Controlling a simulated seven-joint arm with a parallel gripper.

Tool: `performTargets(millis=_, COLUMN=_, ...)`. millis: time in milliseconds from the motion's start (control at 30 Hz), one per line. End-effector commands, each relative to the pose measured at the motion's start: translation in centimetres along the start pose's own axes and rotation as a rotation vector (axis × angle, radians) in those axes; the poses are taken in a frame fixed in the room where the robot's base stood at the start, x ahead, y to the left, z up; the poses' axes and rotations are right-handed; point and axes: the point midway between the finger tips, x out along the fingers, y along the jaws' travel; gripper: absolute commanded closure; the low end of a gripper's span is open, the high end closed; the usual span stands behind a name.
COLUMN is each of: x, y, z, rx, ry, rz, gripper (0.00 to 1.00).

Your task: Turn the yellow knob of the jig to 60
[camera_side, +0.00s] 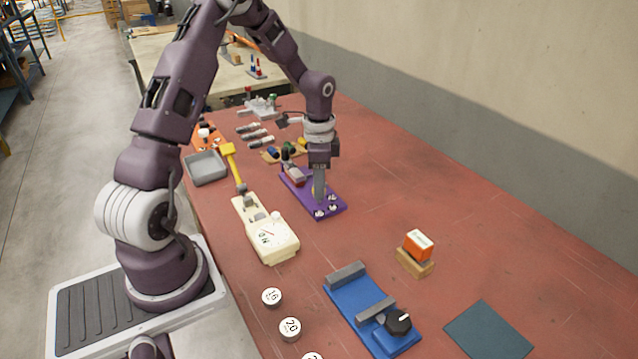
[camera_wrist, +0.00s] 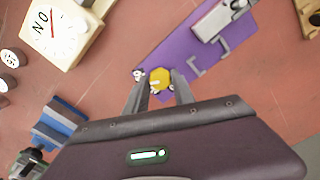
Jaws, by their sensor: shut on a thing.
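The jig is a purple board (camera_side: 297,180) lying on the red-brown table; it also shows in the wrist view (camera_wrist: 180,45). Its yellow knob (camera_wrist: 160,76) sits near one end of the board, with a small pale mark on its lower left side. My gripper (camera_side: 319,196) points down over this end, and its fingers (camera_wrist: 160,82) are shut on the knob from both sides. In the side view the fingers hide most of the knob. Small white round labels (camera_side: 320,213) lie around the knob; their numbers are too small to read.
A cream box with a dial (camera_side: 280,246) stands left of the jig. A blue fixture with a black knob (camera_side: 398,322), an orange box on a wooden block (camera_side: 415,262) and white numbered discs (camera_side: 290,328) are nearer the camera. The table right of the jig is clear.

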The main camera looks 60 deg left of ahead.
Motion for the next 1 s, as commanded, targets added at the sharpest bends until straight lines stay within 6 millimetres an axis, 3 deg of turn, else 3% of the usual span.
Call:
performTargets(millis=233, x=-0.1, y=-0.1, z=0.0, rx=-0.002, ry=0.001, rz=-0.003, gripper=1.00)
performTargets(millis=267, x=-0.1, y=-0.1, z=0.0, rx=-0.002, ry=0.001, rz=-0.003, gripper=0.64)
performTargets(millis=333, x=-0.1, y=-0.1, z=0.0, rx=-0.002, ry=0.001, rz=-0.002, gripper=0.50)
performTargets(millis=367, x=-0.1, y=-0.1, z=0.0, rx=-0.002, ry=0.001, rz=-0.002, gripper=0.48)
performTargets(millis=667, x=-0.2, y=-0.1, z=0.0, rx=-0.002, ry=0.000, rz=-0.002, gripper=0.48)
performTargets(millis=1000, x=-6.3, y=-0.1, z=0.0, rx=-0.003, ry=0.001, rz=-0.003, gripper=0.48)
